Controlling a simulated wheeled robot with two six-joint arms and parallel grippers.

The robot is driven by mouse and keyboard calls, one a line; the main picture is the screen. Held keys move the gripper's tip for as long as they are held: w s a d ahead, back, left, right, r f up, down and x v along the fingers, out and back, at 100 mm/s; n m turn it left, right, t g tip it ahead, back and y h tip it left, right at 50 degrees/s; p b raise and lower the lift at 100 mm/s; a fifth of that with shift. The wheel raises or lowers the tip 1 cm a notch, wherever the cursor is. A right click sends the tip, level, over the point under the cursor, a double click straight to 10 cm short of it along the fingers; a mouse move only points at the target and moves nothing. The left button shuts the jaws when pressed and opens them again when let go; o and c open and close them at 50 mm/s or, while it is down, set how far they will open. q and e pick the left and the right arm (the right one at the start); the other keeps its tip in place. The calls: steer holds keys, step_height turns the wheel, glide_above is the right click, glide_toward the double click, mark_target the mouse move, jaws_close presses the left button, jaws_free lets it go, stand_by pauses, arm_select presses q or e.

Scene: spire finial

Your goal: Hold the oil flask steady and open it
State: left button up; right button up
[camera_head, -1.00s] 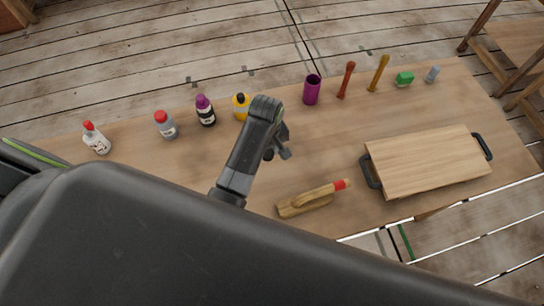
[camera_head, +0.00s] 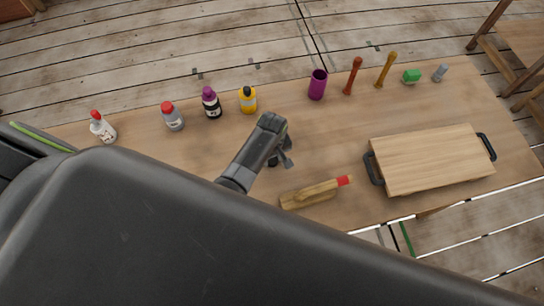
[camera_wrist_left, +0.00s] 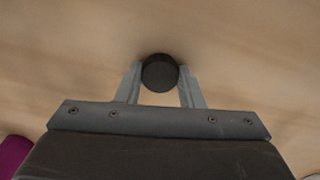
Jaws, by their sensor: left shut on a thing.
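My left gripper (camera_head: 283,155) hangs over the middle of the table in the head view. In the left wrist view its fingers (camera_wrist_left: 160,85) are shut on a round black-topped thing (camera_wrist_left: 160,72). Only its dark round top shows clearly there; in the head view it is a small dark shape mostly hidden by the gripper. I cannot tell whether it is the oil flask or only its cap. A yellow bottle with a black cap (camera_head: 248,101) stands behind the gripper. My right gripper is not in view.
A purple-capped bottle (camera_head: 212,105) and two red-capped bottles (camera_head: 172,118) (camera_head: 103,128) stand left. A purple cup (camera_head: 317,86), two pestle-like sticks (camera_head: 353,76) (camera_head: 386,70) and a green block (camera_head: 411,76) stand behind. A red-tipped wooden piece (camera_head: 312,194) and a board (camera_head: 430,160) lie nearer.

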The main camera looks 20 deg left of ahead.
mark_target(272, 160)
arm_select(q)
steer(key=shift+f, duration=0.15)
steer(key=o, duration=1.1)
step_height(272, 160, up, 12)
steer(key=shift+r+b, duration=0.2)
steer(key=shift+b, duration=0.1)
steer(key=shift+f, duration=0.1)
